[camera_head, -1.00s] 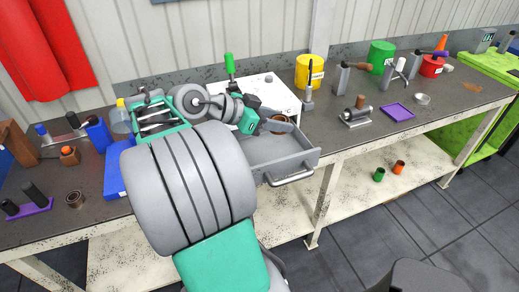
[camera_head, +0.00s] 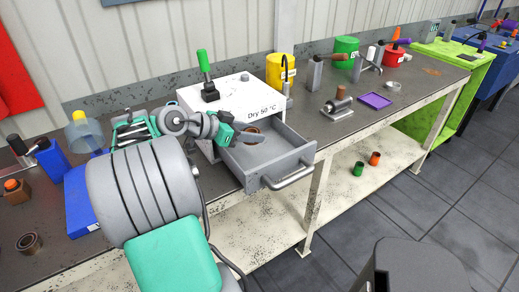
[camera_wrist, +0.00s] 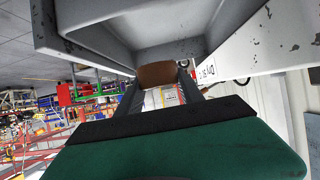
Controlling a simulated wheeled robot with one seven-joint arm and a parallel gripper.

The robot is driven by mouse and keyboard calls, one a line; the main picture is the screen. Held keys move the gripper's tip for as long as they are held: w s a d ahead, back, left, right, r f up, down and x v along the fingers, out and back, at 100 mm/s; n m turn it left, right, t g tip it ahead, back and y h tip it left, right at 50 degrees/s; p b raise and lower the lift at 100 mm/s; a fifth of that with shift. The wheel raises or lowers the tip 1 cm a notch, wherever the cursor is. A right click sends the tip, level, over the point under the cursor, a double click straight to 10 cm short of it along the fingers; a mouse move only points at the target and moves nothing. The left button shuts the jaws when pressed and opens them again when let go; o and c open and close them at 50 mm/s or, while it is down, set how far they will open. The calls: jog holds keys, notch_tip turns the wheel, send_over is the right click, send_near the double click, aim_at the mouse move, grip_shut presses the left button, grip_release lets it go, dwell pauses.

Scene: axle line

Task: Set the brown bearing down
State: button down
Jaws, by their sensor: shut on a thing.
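My gripper (camera_head: 256,136) is shut on the brown bearing (camera_head: 253,130), at the open grey drawer (camera_head: 290,169) of the white box labelled "Dry 50 °C" (camera_head: 232,98). In the wrist view the bearing (camera_wrist: 158,75) sits between the two fingers, close to the grey drawer walls (camera_wrist: 90,52). The fingers partly hide the bearing in the head view. I cannot tell whether it touches the drawer floor.
Another brown ring (camera_head: 29,243) lies on the bench at left. A blue bin (camera_head: 83,205) stands beside my arm. A yellow container (camera_head: 281,70) stands behind the drawer. The bench around the purple tray (camera_head: 375,100) has free room.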

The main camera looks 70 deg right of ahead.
send_over(260, 153)
notch_tip(260, 153, down, 6)
jog(key=shift+f+p, duration=0.15)
jog(key=shift+p, duration=0.15)
notch_tip(260, 153, down, 3)
jog(key=shift+f+p, duration=0.1)
jog(key=shift+p, duration=0.3)
jog(key=c, duration=1.2)
grip_release()
jog(key=shift+f, duration=0.15)
jog(key=o, duration=0.5)
jog(key=shift+c, duration=0.2)
jog(key=b+v, duration=0.1)
jog(key=v, duration=1.1)
